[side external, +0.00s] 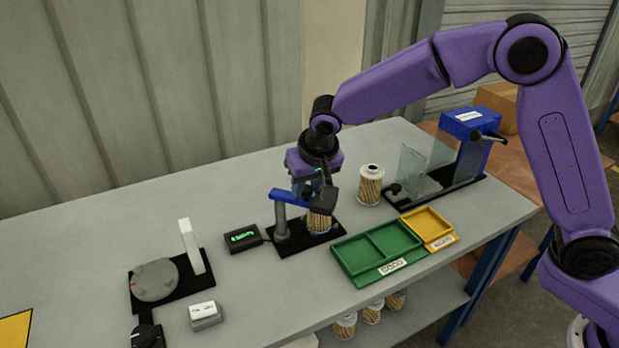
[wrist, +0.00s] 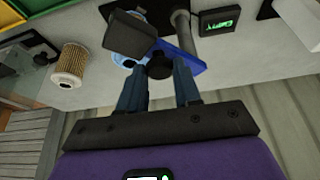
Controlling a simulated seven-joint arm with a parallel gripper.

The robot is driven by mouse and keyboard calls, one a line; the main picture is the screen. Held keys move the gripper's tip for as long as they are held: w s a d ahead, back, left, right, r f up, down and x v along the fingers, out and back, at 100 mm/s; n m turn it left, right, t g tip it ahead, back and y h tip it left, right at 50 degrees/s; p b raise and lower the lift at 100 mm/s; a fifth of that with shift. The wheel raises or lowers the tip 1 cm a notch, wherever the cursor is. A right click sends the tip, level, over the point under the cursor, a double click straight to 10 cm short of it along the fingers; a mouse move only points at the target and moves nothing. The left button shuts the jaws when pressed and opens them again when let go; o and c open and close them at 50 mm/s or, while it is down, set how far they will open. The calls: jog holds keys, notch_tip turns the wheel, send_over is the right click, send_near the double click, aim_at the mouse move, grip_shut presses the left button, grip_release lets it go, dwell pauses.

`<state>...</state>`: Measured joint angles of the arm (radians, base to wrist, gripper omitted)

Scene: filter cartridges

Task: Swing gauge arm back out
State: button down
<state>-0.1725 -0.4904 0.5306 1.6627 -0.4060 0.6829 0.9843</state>
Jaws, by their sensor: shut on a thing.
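The gauge stand has a grey post (side external: 281,225) on a black base, with a blue gauge arm (side external: 289,196) reaching from the post's top to the right. The blue arm also shows in the wrist view (wrist: 184,56), with a black block (wrist: 130,36) beside it. My gripper (side external: 313,190) is down at the arm's free end. In the wrist view, my gripper (wrist: 159,78) has its fingers on either side of a black knob (wrist: 159,65) and is shut on it. A pleated filter cartridge (side external: 319,223) stands under the arm's end, partly hidden.
A display box (side external: 243,237) with green text stands left of the gauge. Another cartridge (side external: 369,187) stands behind right, near a clear-shielded blue station (side external: 467,128). Green (side external: 348,257) and yellow (side external: 429,225) trays lie front right. A turntable (side external: 155,280) is at left.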

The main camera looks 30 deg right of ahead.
jog(key=a+m+h, duration=0.1)
jog(key=m, duration=0.1)
jog(key=s+a+m, duration=0.1)
jog(key=m, duration=0.1)
jog(key=shift+s+a+m+h, duration=0.15)
jog(key=shift+a+m+h, duration=0.15)
jog(key=shift+a+h, duration=0.1)
jog(key=shift+s+a+m+g+h, duration=0.1)
jog(key=shift+a+m+g+h, duration=0.35)
jog(key=shift+m, duration=0.55)
jog(key=shift+a+m+g+h, duration=0.2)
jog(key=shift+a+m, duration=0.35)
jog(key=shift+m, duration=0.45)
jog(key=c, duration=0.8)
grip_release()
jog(key=shift+a+r, duration=0.1)
jog(key=v, duration=1.7)
jog(key=shift+r, duration=0.15)
